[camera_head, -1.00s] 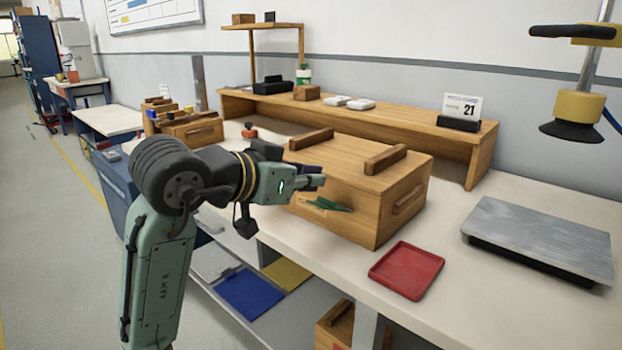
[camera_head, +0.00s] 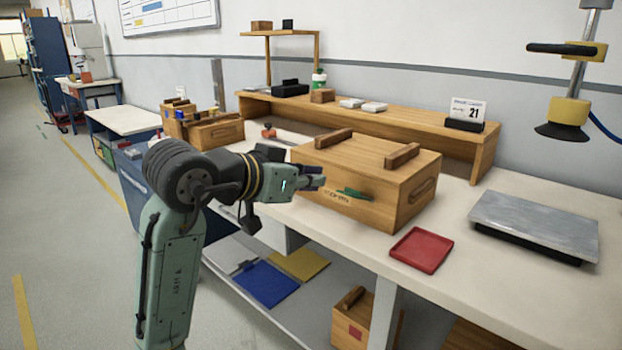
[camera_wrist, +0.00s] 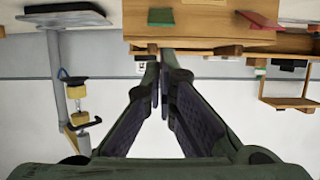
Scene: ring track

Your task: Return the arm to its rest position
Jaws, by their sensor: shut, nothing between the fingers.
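My gripper (camera_head: 316,181) is raised in front of the workbench, at the near left side of a large wooden box (camera_head: 375,180). In the wrist view my gripper (camera_wrist: 163,82) shows its two dark fingers close together with nothing between them. The wrist view looks upside down, with the bench at the top. The arm is bent, with the forearm about level and pointing right. A green object (camera_head: 354,193) shows at the box's front face, beyond the fingertips. I cannot tell from these views whether the fingers touch the box.
A red tray (camera_head: 421,250) and a grey metal plate (camera_head: 537,222) lie on the bench (camera_head: 470,275). Smaller wooden boxes (camera_head: 215,133) stand at the far left. A blue sheet (camera_head: 265,283) lies on the lower shelf. The floor at left is clear.

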